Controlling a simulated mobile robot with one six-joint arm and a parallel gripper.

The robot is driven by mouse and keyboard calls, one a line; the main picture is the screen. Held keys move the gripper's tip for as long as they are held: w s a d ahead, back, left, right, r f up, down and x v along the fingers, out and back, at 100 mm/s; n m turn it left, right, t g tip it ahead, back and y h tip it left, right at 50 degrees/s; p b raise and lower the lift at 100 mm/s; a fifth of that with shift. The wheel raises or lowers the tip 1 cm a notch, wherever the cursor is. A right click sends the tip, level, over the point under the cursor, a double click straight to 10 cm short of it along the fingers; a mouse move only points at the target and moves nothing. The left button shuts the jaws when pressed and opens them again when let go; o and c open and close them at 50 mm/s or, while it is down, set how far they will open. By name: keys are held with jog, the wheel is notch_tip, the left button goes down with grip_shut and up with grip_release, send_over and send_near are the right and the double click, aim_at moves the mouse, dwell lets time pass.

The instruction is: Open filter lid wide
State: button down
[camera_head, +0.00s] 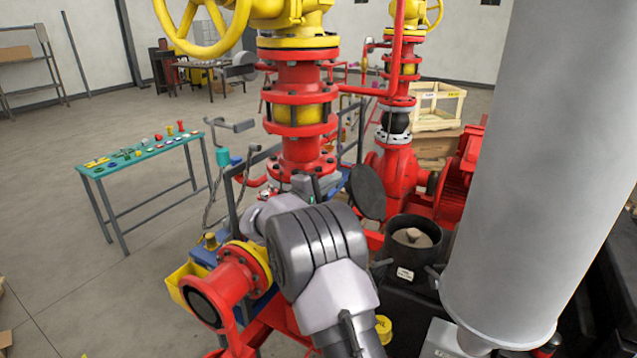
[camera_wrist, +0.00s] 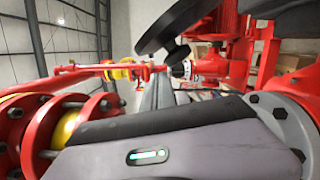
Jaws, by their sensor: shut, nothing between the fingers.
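The filter lid (camera_head: 367,192) is a dark round disc, swung up and standing steeply tilted at the back left of the filter housing (camera_head: 412,268). The housing is a black pot with its mouth uncovered and a pale, light-brown content (camera_head: 412,237) inside. In the wrist view the lid (camera_wrist: 180,26) is a dark tilted disc above the middle, with a dark knob under it. My gripper (camera_wrist: 166,92) points ahead below the lid, shut and empty, with a visible gap to the disc. In the head view my arm hides most of the gripper, left of the lid.
A large grey cylinder (camera_head: 545,170) fills the right side. Red flanged piping with a yellow valve wheel (camera_head: 200,25) rises behind my arm. A red pump (camera_head: 400,185) stands behind the lid. A teal-topped table (camera_head: 140,155) with small parts is at left, with open floor around it.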

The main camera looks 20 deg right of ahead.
aim_at(352, 176)
jog(key=shift+s+d+r, duration=0.25)
jog(key=shift+s+d, duration=0.45)
jog(key=shift+s, duration=0.25)
jog(key=shift+s, duration=0.1)
jog(key=s+d+r+m+b, duration=0.1)
jog(key=b, duration=0.2)
jog(key=s+r+m+b, duration=0.1)
jog(key=b, duration=0.2)
jog(key=shift+s+d+m, duration=0.1)
jog(key=shift+d+m, duration=0.25)
jog(key=shift+m, duration=0.05)
jog(key=shift+s+d+r, duration=0.1)
jog(key=shift+r, duration=0.2)
jog(key=shift+b, duration=0.3)
